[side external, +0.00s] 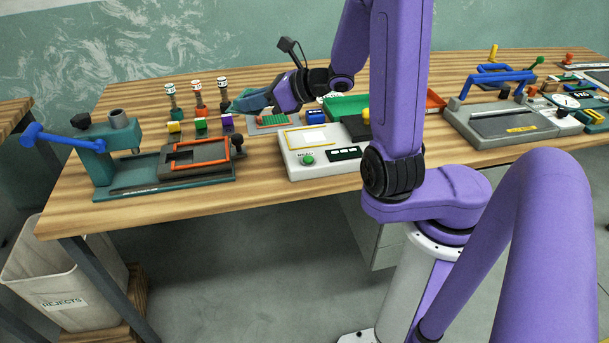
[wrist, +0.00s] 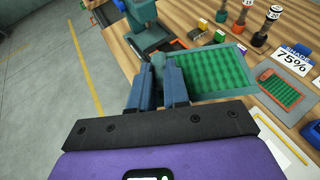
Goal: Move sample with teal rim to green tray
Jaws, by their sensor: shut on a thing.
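The sample with the teal rim (wrist: 212,73) is a green net panel, held out to the right of my fingers in the wrist view. My gripper (wrist: 163,80) is shut on its near-left edge. In the side external view my gripper (side external: 262,98) is raised over the left half of the bench, and the sample (side external: 245,103) is seen nearly edge-on and partly hidden by the fingers. The green tray (side external: 343,106) lies to the right of my gripper, behind the white device; my arm partly covers the view there.
An orange-rimmed green sample (wrist: 281,88) lies on a grey plate. Bottles (side external: 197,95) and small coloured blocks (side external: 201,124) stand nearby. A teal press (side external: 110,150) is left, a white device (side external: 315,145) in front, an orange tray (side external: 435,101) right. A rejects bin (side external: 65,270) stands on the floor side.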

